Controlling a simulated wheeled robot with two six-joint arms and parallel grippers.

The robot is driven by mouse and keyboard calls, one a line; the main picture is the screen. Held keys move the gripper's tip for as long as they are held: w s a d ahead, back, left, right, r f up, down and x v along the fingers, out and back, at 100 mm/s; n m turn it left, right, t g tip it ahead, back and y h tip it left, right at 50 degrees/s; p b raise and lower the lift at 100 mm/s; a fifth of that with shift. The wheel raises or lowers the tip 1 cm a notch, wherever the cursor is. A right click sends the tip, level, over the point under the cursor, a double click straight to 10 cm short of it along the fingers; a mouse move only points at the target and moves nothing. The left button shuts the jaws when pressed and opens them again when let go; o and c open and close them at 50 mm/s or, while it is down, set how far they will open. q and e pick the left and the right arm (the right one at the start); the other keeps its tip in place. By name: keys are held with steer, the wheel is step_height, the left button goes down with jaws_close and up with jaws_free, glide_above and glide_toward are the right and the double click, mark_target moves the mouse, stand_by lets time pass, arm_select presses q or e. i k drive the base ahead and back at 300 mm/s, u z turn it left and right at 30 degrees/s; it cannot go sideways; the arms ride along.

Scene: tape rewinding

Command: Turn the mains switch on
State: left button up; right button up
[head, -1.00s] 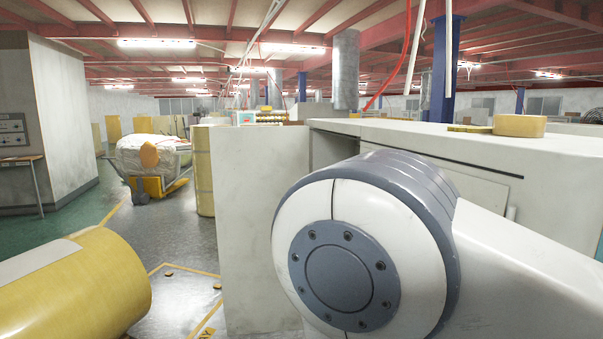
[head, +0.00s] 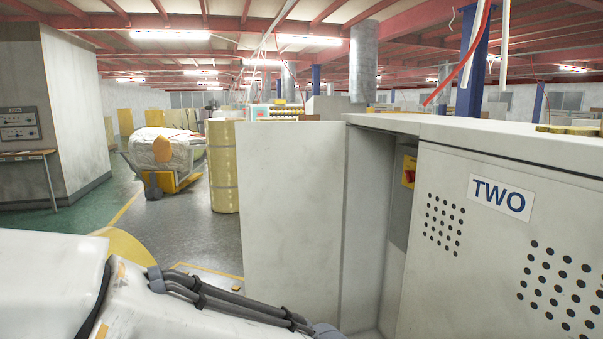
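A small red and yellow switch (head: 409,171), which looks like the mains switch, is mounted on a grey panel inside the recess of the white cabinet (head: 480,150) marked "TWO". It is partly at the edge of the recess and too small to tell its position. My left arm comes in from the lower left, crossing the bottom of the head view, and its end runs out of the frame below the recess. Neither of my grippers is in view.
A white panel (head: 290,210) stands left of the recess. A yellow roll (head: 125,247) is partly hidden behind my arm. An upright yellow drum (head: 223,165) and a wrapped load on a yellow cart (head: 165,160) stand farther back. Grey floor lies open between them.

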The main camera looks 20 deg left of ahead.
mark_target(410, 175)
steer(key=u, duration=0.5)
steer(key=i, duration=1.65)
